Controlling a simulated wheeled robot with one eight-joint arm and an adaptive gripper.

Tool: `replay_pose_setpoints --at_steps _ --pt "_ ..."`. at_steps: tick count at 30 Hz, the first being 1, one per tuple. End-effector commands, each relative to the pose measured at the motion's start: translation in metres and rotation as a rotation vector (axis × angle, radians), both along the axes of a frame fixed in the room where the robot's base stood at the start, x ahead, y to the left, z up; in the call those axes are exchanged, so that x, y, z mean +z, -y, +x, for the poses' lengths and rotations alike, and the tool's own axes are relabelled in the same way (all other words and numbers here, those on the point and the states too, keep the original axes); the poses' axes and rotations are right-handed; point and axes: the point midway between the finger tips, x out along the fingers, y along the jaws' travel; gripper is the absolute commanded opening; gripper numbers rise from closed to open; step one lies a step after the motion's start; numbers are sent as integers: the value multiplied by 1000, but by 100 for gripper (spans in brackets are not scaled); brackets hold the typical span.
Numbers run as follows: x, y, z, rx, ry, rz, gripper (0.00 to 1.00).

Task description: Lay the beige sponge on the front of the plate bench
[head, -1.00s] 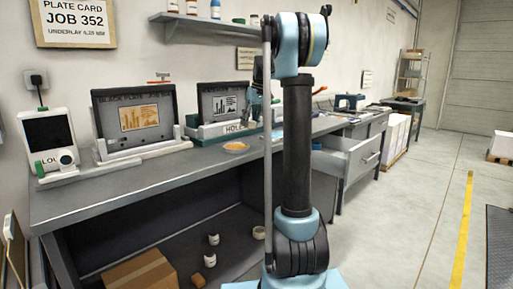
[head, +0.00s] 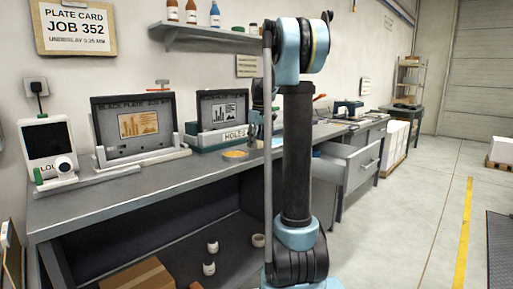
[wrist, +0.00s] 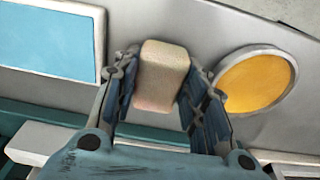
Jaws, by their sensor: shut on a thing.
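The beige sponge (wrist: 163,75) is a small rounded block, held between the two fingers of my gripper (wrist: 160,90) in the wrist view. The fingers press on its two sides. In the wrist view the grey plate bench (wrist: 210,30) lies beyond the sponge; I cannot tell how large the gap is. In the head view my gripper (head: 254,128) is over the plate bench (head: 110,193), partly hidden by my arm, and the sponge cannot be made out there.
An orange round dish (head: 236,154) is on the bench, right of the sponge in the wrist view. A light-blue panel (wrist: 45,45) is to its left. Framed plates (head: 137,125) stand in holders along the back. The bench's front left stretch is clear.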

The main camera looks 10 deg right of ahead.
Motion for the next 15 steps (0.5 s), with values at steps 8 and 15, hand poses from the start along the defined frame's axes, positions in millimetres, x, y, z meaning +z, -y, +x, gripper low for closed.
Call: replay_pose_setpoints --at_steps 8,15 --pt "-19 1 0 -1 0 0 20" --pt "-19 1 0 -1 0 0 59"
